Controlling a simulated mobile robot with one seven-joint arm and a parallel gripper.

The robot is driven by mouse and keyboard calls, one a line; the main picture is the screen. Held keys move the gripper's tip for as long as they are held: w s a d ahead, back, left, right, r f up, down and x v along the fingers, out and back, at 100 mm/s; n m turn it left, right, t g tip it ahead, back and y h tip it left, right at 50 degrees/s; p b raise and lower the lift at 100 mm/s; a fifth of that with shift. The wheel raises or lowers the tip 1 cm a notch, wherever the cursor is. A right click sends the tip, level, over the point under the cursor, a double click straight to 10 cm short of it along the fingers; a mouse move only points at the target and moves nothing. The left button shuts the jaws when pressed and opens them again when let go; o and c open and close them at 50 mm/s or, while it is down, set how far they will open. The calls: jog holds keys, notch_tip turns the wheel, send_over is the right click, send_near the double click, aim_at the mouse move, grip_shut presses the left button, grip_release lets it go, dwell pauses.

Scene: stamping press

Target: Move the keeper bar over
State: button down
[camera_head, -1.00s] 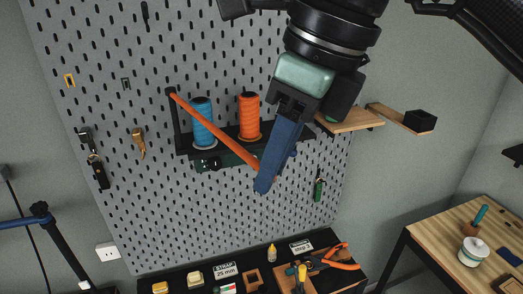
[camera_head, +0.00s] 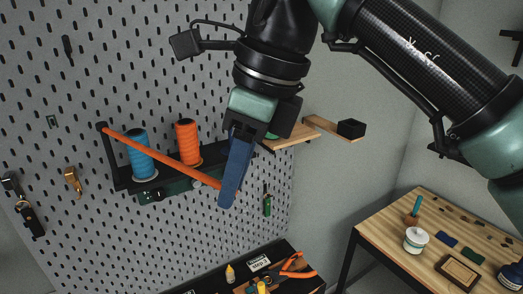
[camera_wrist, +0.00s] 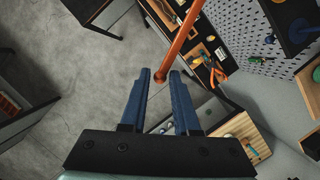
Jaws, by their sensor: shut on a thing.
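The orange keeper bar (camera_head: 160,156) slants across the front of a blue spool (camera_head: 139,150) and an orange spool (camera_head: 187,138). Its upper left end is at the top of the dark post of the spool rack (camera_head: 115,172). Its lower right end is at my gripper (camera_head: 227,203), whose blue fingers are shut on it and hide the tip in the head view. In the wrist view the bar (camera_wrist: 183,38) comes down to an end between the fingertips of my gripper (camera_wrist: 160,79).
The rack hangs on a grey pegboard (camera_head: 75,215). Small wooden shelves (camera_head: 330,127) are to the right of my gripper. A dark bench (camera_head: 290,254) with tools is below. A wooden table (camera_head: 440,215) with several small items stands at right.

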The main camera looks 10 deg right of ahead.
jog(key=w+d, duration=0.4)
jog(key=w, duration=0.1)
jog(key=shift+d, duration=0.3)
dwell(0.4)
jog(key=shift+f, duration=0.1)
jog(key=shift+w, duration=0.2)
